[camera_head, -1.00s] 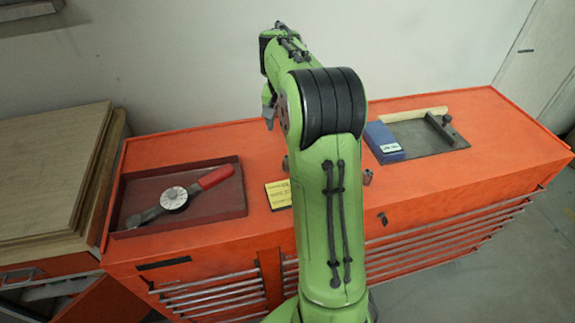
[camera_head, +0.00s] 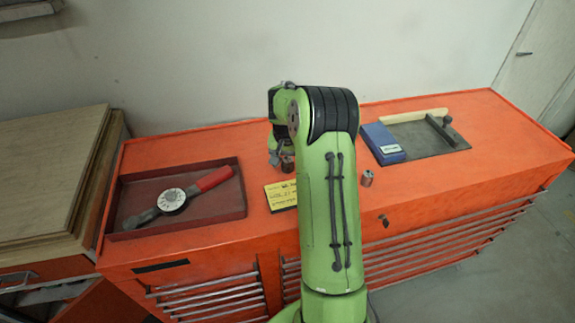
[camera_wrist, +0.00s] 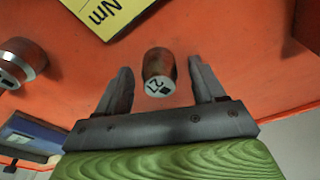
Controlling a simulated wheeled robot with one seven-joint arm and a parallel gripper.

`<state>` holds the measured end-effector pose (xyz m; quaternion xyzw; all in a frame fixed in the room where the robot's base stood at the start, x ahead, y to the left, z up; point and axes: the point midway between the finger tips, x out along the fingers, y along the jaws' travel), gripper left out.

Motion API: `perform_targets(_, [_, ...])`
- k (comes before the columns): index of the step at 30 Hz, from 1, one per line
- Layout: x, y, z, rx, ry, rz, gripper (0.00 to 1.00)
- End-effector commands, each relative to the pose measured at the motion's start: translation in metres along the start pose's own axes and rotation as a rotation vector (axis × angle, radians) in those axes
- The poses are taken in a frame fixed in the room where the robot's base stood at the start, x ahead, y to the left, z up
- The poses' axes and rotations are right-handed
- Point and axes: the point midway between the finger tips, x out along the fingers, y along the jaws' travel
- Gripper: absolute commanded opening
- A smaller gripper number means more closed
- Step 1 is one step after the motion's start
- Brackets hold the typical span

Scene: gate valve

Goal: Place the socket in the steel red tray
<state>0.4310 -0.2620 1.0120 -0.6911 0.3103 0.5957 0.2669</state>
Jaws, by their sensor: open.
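My gripper (camera_wrist: 160,70) is open in the wrist view, with one finger on each side of a brown-grey socket (camera_wrist: 158,66). The socket's pale end carries a dark number, and gaps show between it and both fingers. In the head view this socket (camera_head: 288,163) is partly hidden by my arm. A second socket (camera_head: 367,179) stands to the right of my arm and also shows at the left of the wrist view (camera_wrist: 30,58). The dark red steel tray (camera_head: 218,207) lies at the left of the orange cabinet top, holding a torque wrench (camera_head: 175,199).
A yellow card (camera_head: 281,195) lies between the tray and my arm. A blue box (camera_head: 383,143) and a grey plate with a dark tool (camera_head: 440,128) are at the right. The wall stands behind the orange top (camera_head: 500,150).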

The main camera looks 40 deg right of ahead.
Motion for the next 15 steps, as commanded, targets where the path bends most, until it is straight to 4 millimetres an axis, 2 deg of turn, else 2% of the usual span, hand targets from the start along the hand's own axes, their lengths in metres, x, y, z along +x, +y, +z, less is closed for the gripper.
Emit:
perform_targets(2, [-0.0008, -0.0001, -0.0001, 0.000, 0.001, 0.000, 0.69])
perform_targets(3, [-0.0009, -0.0001, -0.0002, 0.000, 0.001, 0.000, 0.66])
perform_targets(15, [-0.0013, -0.0002, -0.0002, 0.000, 0.001, 0.000, 0.04])
